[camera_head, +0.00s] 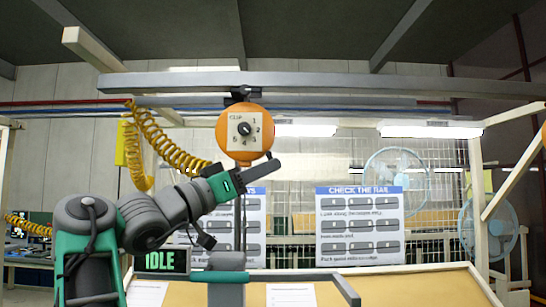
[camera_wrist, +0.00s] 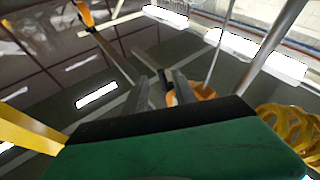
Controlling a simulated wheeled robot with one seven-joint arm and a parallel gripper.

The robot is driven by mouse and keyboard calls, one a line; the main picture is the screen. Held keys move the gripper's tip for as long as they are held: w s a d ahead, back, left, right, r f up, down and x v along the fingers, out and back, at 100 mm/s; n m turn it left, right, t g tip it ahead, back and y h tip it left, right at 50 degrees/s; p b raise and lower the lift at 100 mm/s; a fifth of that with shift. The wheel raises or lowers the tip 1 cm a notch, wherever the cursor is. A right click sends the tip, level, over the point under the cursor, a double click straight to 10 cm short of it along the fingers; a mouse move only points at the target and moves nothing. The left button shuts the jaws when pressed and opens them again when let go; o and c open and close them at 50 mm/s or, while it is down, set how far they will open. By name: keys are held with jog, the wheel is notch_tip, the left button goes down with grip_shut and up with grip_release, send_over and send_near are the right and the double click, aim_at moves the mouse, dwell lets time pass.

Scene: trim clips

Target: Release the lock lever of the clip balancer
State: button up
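The clip balancer (camera_head: 245,131) is a round orange housing hung from the overhead rail, with a pale dial plate marked CLIP, numbers and a black knob. A small dark part shows at its lower right, near my fingers; I cannot tell whether it is the lock lever. My gripper (camera_head: 278,167) is just below the balancer, pointing right and slightly up. In the wrist view my gripper (camera_wrist: 156,82) has its two grey fingers apart. A dark piece shows between them, and the orange housing (camera_wrist: 205,92) shows partly behind the right finger. Contact cannot be told.
The grey overhead rail (camera_head: 330,84) spans above. Yellow coiled hoses (camera_head: 165,140) hang left of the balancer. A CHECK THE RAIL board (camera_head: 360,226) and fans stand behind. A green IDLE sign (camera_head: 161,261) and a tan work surface (camera_head: 385,290) are below. Open air lies to the right.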

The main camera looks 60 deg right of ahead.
jog(key=x, duration=0.3)
jog(key=shift+w+d, duration=0.1)
jog(key=shift+d, duration=0.1)
jog(key=shift+c, duration=0.3)
grip_shut()
